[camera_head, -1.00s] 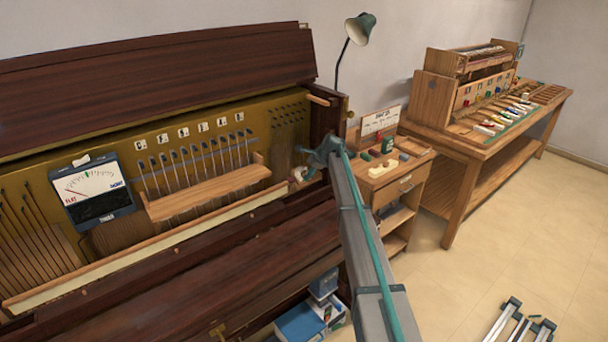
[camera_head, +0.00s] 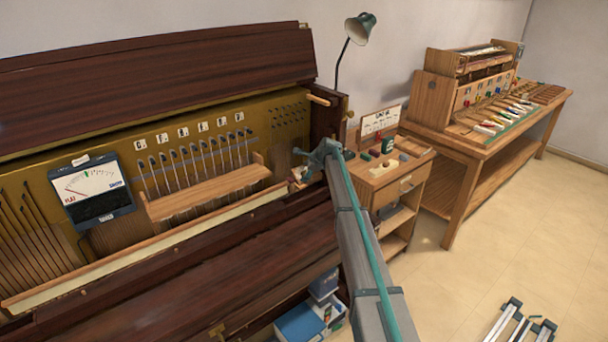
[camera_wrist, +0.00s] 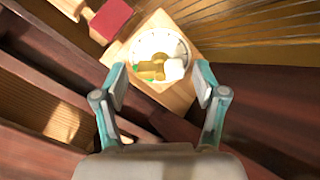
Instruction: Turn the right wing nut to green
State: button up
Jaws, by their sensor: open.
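In the wrist view, a brass wing nut (camera_wrist: 149,70) sits on a round white dial (camera_wrist: 158,42) set in a wooden block (camera_wrist: 185,92). A small green mark shows at the dial's lower left, and a pale white patch lies at the right of the nut. My gripper (camera_wrist: 160,78) is open, with one finger on each side of the block and the nut between and just beyond the fingertips. I cannot tell whether the fingers touch anything. In the head view, my gripper (camera_head: 312,158) is at the piano's right end and hides most of the dial.
A red pad (camera_wrist: 110,18) on wood is at the upper left of the dial in the wrist view. Piano strings (camera_wrist: 250,30) run at the upper right. In the head view, a meter (camera_head: 93,188) stands left and a small cabinet (camera_head: 395,185) stands right.

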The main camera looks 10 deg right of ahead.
jog(key=shift+x, duration=1.2)
jog(key=shift+s+d+r, duration=0.2)
jog(key=shift+s+r, duration=0.15)
jog(key=shift+r, duration=0.15)
jog(key=c, duration=0.9)
jog(key=shift+r+p, duration=0.1)
jog(key=shift+p, duration=0.2)
